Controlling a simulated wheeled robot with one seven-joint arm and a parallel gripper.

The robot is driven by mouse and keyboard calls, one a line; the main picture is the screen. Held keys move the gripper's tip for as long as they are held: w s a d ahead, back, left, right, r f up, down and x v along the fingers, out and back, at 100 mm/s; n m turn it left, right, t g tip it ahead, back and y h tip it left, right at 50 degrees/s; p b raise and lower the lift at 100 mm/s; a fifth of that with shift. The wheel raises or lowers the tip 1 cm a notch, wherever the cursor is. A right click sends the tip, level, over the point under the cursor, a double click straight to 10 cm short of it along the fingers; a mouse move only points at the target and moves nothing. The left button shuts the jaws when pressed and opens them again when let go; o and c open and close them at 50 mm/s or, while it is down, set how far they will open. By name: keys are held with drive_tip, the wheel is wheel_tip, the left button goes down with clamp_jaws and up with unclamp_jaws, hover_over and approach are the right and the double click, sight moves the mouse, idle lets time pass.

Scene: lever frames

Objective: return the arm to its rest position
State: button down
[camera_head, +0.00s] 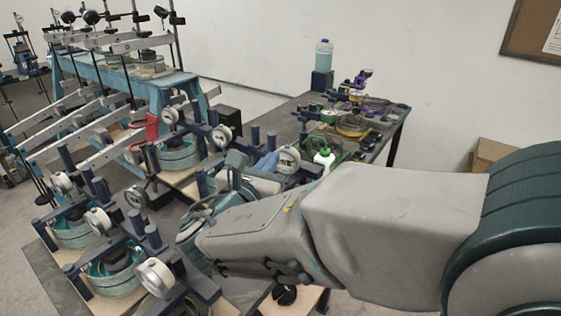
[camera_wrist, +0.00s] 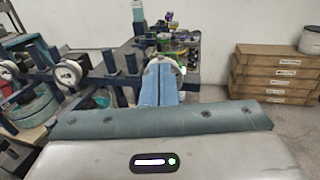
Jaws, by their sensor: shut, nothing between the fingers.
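My arm reaches in from the right of the head view, bent at the wrist over the lever frames. My gripper (camera_head: 268,162) is partly hidden behind my wrist in the head view. Its blue fingers lie side by side in the wrist view (camera_wrist: 161,66), shut with nothing between them. They point away over the floor towards the dark table. No contact with anything shows, but the exact gap to the nearest frame cannot be told.
Lever frames with dial gauges (camera_head: 98,221) and teal dishes (camera_head: 177,155) crowd the left and front. A dark table (camera_head: 288,118) bears a bottle (camera_head: 324,55) and small parts. Stacked cardboard boxes (camera_wrist: 271,72) stand by the wall at right. Floor between table and boxes looks clear.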

drive_tip(key=s+d+f+m+g+h, duration=0.1)
drive_tip(key=s+d+f+m+g, duration=0.2)
drive_tip(key=d+f+m+g, duration=0.35)
drive_tip(key=s+d+f+m+g, duration=0.35)
drive_tip(key=d+m, duration=0.35)
drive_tip(key=d, duration=0.3)
drive_tip(key=s+f+m+g+y, duration=0.1)
drive_tip(key=s+m+y, duration=0.3)
drive_tip(key=m, duration=0.5)
drive_tip(key=s+a+f+m+g+y, duration=0.1)
drive_tip(key=s+f+m+g+y, duration=0.1)
drive_tip(key=m, duration=0.7)
drive_tip(key=s+f+y, duration=0.1)
drive_tip(key=s+y, duration=0.1)
drive_tip(key=s, duration=0.1)
drive_tip(key=shift+s+a+f+g, duration=0.3)
drive_tip(key=shift+f, duration=0.1)
